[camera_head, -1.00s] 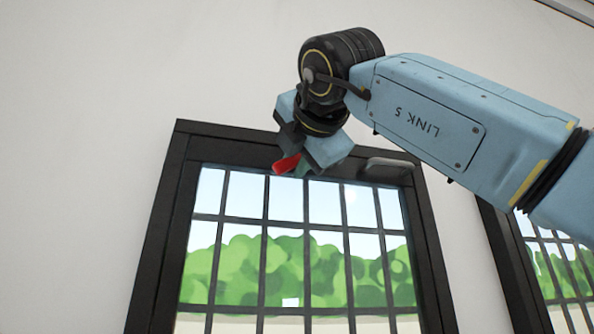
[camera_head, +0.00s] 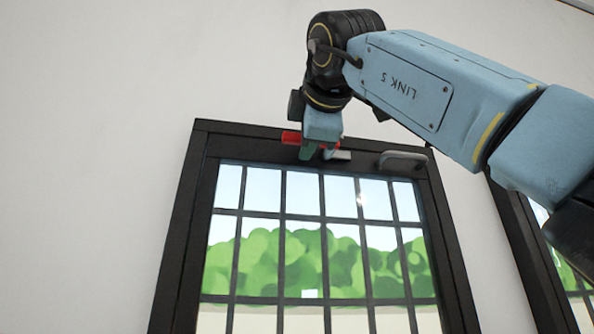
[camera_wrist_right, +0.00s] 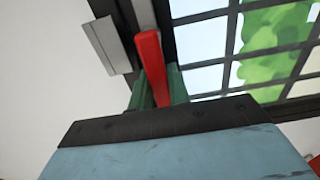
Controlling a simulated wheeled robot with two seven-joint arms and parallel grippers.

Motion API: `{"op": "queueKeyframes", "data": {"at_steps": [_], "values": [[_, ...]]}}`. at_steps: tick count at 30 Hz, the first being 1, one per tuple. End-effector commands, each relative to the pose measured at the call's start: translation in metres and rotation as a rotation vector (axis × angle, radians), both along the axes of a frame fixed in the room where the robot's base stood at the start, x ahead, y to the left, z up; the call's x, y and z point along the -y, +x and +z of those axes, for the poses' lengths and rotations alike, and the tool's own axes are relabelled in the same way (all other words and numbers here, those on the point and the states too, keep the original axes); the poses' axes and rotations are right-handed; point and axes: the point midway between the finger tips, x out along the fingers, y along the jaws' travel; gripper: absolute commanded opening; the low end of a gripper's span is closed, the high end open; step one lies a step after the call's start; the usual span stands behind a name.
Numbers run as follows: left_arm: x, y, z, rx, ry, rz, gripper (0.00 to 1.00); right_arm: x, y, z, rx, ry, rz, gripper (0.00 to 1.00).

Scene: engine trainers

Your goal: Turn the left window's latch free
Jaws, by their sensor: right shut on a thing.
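The left window (camera_head: 290,230) has a dark frame and barred panes, and fills the middle of the head view. Its red latch (camera_head: 291,137) is on the top rail and lies about level, partly hidden by my right gripper. My right gripper (camera_head: 312,152) comes from above and is shut on the latch. In the right wrist view the red latch (camera_wrist_right: 150,65) runs between the greenish fingers of the right gripper (camera_wrist_right: 157,92). A small grey piece (camera_head: 342,155) shows just right of the fingers in the head view. My left gripper is not in view.
A grey handle (camera_head: 403,160) is on the top rail, right of the gripper. A second window (camera_head: 545,240) stands at the right edge, partly behind my right arm. The pale wall left of and above the window is clear.

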Motion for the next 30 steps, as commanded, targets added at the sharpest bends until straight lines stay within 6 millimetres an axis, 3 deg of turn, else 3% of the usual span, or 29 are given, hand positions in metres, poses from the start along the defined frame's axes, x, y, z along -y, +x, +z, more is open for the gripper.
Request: {"op": "queueKeyframes", "data": {"at_steps": [14, 15, 19, 30], "values": [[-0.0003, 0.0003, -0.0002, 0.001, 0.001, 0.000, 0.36, 0.0040, 0.0000, 0.0018, 0.001, 0.015, -0.008, 0.00], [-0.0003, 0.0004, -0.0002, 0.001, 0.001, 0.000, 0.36, 0.0040, 0.0000, 0.0017, 0.001, 0.015, -0.008, 0.23], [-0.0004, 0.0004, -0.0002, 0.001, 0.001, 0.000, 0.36, 0.0033, 0.0001, 0.0013, 0.000, 0.014, -0.007, 0.40], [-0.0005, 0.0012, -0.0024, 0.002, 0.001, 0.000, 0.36, 0.0020, -0.0034, 0.0004, -0.001, 0.012, -0.002, 0.40]]}}
